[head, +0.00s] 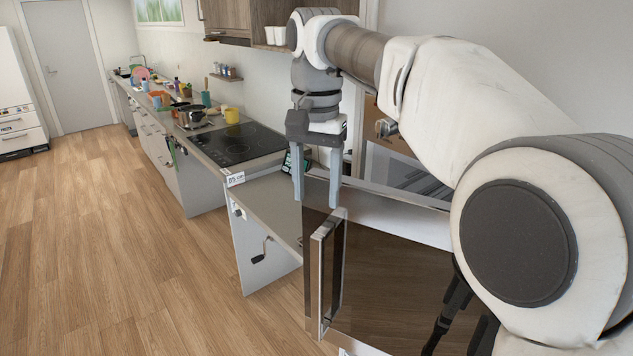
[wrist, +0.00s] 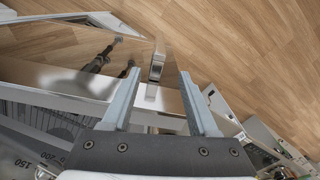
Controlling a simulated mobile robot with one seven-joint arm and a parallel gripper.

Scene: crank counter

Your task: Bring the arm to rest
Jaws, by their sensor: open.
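My gripper (head: 317,190) hangs at the end of my arm, with its fingers pointing down and spread apart. It is open and holds nothing. In the head view it is above the top left corner of an oven door (head: 392,262), close to the metal handle (head: 323,270). I cannot tell from the head view whether the fingertips touch the door. In the wrist view my gripper (wrist: 160,88) shows both fingers apart, with the handle (wrist: 157,66) visible beyond and between the fingertips. The wide part of my arm covers the right of the head view.
A low counter (head: 265,205) with a crank (head: 262,251) on its front stands left of the door. Beyond it is a counter with a black hob (head: 238,143), a pot (head: 192,117) and a yellow mug (head: 232,115). The wooden floor (head: 100,240) at left is clear.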

